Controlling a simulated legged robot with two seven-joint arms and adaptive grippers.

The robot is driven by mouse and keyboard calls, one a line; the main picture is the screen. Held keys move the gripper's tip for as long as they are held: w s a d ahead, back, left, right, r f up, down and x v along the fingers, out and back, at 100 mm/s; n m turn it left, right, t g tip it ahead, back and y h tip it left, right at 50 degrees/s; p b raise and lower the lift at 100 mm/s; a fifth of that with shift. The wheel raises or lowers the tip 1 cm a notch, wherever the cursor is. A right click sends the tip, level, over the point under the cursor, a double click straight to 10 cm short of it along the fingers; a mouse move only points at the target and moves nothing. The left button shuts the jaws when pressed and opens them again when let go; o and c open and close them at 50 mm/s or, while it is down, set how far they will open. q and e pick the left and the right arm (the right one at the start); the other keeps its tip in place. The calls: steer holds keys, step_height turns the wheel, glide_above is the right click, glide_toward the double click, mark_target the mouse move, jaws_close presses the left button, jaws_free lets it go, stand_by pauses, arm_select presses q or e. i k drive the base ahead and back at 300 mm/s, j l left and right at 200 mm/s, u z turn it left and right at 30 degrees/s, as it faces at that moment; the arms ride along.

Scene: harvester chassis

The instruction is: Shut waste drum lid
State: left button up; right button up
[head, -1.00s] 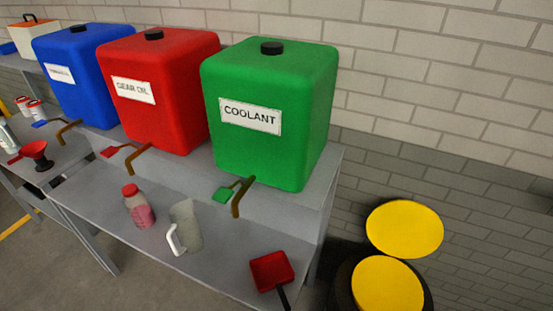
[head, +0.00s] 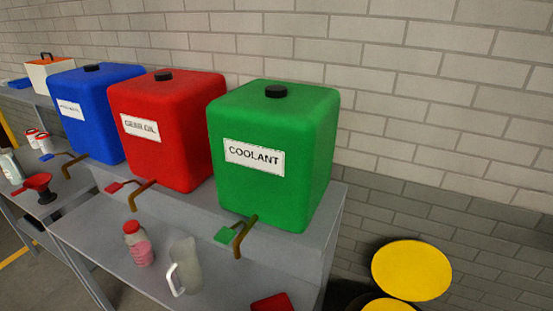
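The waste drum is at the bottom right of the head view, mostly cut off by the lower edge. Its round yellow lid (head: 411,270) stands raised and tilted at the back, against the brick wall side. A second yellow round surface (head: 388,305), the drum's top, shows only as a sliver below the lid, with a dark rim around it. The lid is open, apart from that lower surface over most of its width. Neither of my grippers is in view.
A grey bench (head: 95,235) carries a green coolant tank (head: 272,190), a red gear oil tank (head: 165,150) and a blue tank (head: 95,125) with taps. A jug (head: 185,265), a bottle (head: 138,245) and a red scoop (head: 272,303) sit on its lower shelf. The bench's right end stands beside the drum.

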mark_target(408, 271)
steer(key=z, duration=1.35)
